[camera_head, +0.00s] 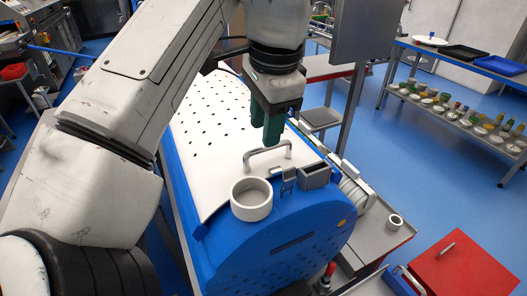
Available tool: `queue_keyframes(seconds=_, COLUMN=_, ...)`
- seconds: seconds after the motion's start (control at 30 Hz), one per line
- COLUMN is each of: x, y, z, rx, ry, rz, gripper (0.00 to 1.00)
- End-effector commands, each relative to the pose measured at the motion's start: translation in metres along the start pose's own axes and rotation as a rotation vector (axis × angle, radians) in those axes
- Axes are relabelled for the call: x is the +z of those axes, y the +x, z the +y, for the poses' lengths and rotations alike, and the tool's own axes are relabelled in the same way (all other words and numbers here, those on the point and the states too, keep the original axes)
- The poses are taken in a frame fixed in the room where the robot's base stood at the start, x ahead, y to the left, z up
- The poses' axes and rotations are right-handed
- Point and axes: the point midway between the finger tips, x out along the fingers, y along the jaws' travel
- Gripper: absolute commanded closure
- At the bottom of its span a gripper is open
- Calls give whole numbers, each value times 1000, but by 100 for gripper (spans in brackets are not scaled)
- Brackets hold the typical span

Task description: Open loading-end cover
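A white cover (212,135) with rows of small dark holes lies over the long blue tub (285,250). A grey bar handle (266,150) stands on the cover near its close end. The cover looks closed over the tub. My gripper (267,143) has green fingers pointing down, just above and behind the handle bar. The fingers overlap in this view, so the gap between them is hidden. I cannot tell whether they touch the handle.
A white ring-shaped cup (251,199) and a small grey box (315,176) sit on the tub's close end. A grey upright post (351,120) stands close to its right. A red cabinet (462,266) is at lower right. Blue floor (410,170) is clear between tub and shelf.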

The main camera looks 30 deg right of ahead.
Motion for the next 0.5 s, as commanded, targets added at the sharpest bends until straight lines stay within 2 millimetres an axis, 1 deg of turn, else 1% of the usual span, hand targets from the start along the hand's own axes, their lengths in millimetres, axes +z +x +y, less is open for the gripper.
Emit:
queue_keyframes(seconds=0.03, x=0, y=14, z=1, rx=1, ry=-1, rz=-1, gripper=62)
queue_keyframes(seconds=0.2, x=0, y=33, z=1, rx=0, ry=-1, rz=0, gripper=62)
queue_keyframes(seconds=0.33, x=0, y=40, z=0, rx=0, ry=0, rz=-1, gripper=62)
queue_keyframes(seconds=0.5, x=0, y=40, z=0, rx=-1, ry=0, rz=0, gripper=62)
